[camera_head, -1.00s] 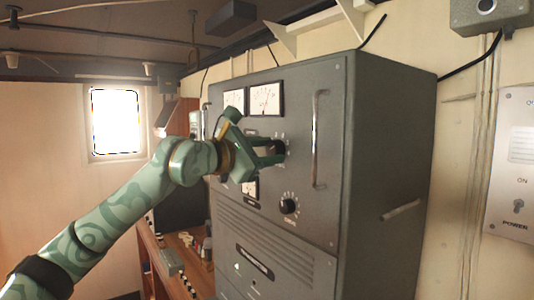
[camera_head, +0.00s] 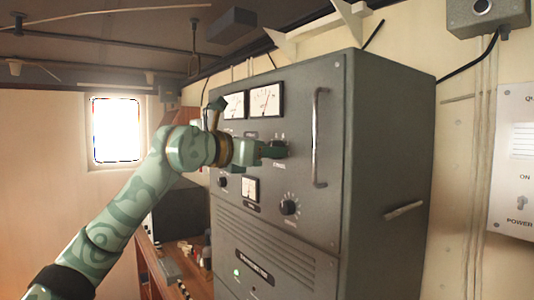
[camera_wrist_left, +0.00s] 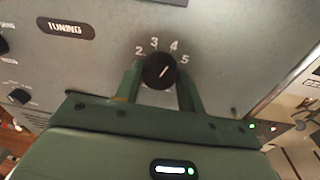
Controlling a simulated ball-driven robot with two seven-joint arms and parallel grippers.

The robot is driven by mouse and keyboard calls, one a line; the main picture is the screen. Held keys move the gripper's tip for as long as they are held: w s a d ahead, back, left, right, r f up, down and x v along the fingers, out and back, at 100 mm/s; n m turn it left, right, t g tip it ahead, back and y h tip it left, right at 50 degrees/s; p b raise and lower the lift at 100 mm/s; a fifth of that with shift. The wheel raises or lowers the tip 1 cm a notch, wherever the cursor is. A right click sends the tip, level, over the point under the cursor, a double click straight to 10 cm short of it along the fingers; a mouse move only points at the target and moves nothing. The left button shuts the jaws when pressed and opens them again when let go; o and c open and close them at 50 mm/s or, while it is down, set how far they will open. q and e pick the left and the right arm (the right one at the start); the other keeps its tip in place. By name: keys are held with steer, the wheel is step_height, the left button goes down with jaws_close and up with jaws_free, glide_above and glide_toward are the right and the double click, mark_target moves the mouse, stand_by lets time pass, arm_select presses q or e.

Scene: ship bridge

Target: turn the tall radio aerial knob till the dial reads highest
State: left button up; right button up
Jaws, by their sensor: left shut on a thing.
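The tall grey radio cabinet (camera_head: 388,140) stands against the wall in the head view. Its upper right knob is mostly hidden there by my left gripper (camera_head: 272,149). In the left wrist view this black knob (camera_wrist_left: 159,71) sits between my two green fingers, and the left gripper (camera_wrist_left: 161,84) is shut on it. Its white line points up and right, near the 4 of a printed scale. Two white dials, a left one (camera_head: 234,105) and a right one (camera_head: 266,99), sit above. The right dial's needle leans a little right of upright. My right gripper is out of view.
A lower knob (camera_head: 289,207) and a small meter (camera_head: 250,189) sit below my gripper. A long vertical handle (camera_head: 319,138) stands right of it. In the wrist view a TUNING label (camera_wrist_left: 65,28) is at upper left.

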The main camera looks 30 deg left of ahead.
arm_select(q)
steer(key=shift+a+r, duration=0.15)
steer(key=shift+r, duration=0.15)
steer(key=o, duration=1)
steer(key=shift+s, duration=0.1)
steer(key=shift+c, duration=0.2)
steer(key=shift+f, duration=0.1)
steer(key=b+v, duration=0.5)
steer(key=v, duration=1.1)
steer(key=shift+s, duration=0.2)
